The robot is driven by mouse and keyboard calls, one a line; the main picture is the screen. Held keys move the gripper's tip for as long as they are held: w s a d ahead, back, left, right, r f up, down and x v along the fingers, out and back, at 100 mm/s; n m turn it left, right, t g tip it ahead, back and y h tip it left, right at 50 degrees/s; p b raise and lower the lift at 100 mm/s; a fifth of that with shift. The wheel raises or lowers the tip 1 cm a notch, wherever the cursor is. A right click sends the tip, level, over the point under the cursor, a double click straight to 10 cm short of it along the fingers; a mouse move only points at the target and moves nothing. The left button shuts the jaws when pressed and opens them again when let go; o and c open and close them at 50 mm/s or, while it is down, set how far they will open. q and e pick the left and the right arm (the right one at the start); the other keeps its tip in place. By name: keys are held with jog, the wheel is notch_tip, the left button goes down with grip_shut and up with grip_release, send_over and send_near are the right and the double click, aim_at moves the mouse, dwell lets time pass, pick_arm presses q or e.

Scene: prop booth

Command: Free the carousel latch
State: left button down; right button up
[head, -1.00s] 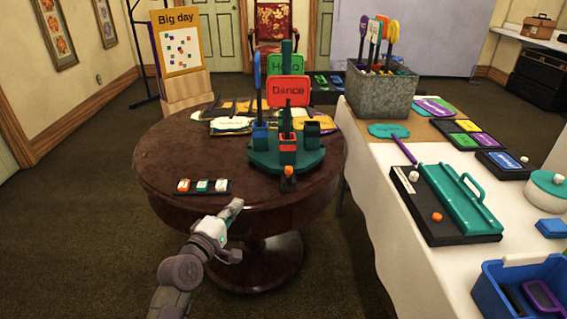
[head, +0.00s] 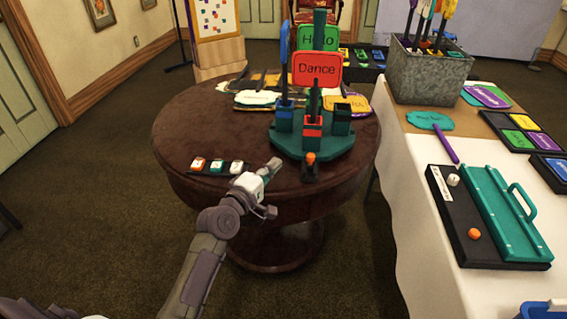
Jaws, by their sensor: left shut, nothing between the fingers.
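The carousel (head: 285,143) is a teal base on the round dark table, with blue, red and dark green holders. It carries a red "Dance" sign (head: 317,69) and a green "Hello" sign (head: 305,38). A small black latch with an orange knob (head: 310,158) stands at its front edge. My left gripper (head: 272,168) is shut and empty. It shows left of the latch, over the table's front edge, apart from the latch in the picture. My right gripper is not in view.
A black strip with small orange, teal and white blocks (head: 218,166) lies left of my gripper. Sign cards (head: 257,99) lie behind the carousel. At right, a white-clothed table (head: 417,218) bears a metal bin (head: 430,78) and a teal handled tray (head: 505,220).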

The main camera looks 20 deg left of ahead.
aim_at(308, 145)
pick_arm(q)
jog(key=w, duration=0.3)
jog(key=w+d+b, duration=0.1)
jog(key=w, duration=0.4)
jog(key=shift+w+d, duration=0.3)
jog(key=shift+w, duration=0.1)
jog(key=s+d, duration=0.2)
jog(key=d, duration=0.1)
jog(key=shift+s+d, duration=0.1)
jog(key=shift+d, duration=0.1)
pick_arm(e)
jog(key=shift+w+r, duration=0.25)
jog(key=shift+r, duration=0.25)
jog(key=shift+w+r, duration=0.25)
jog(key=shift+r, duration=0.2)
pick_arm(q)
jog(key=shift+p, duration=0.3)
jog(key=shift+s+d+r+p, duration=0.15)
jog(key=shift+s+p, duration=0.15)
jog(key=shift+s, duration=0.25)
jog(key=shift+s+d+f+p, duration=0.15)
jog(key=shift+s+p, duration=0.15)
jog(key=shift+s, duration=0.25)
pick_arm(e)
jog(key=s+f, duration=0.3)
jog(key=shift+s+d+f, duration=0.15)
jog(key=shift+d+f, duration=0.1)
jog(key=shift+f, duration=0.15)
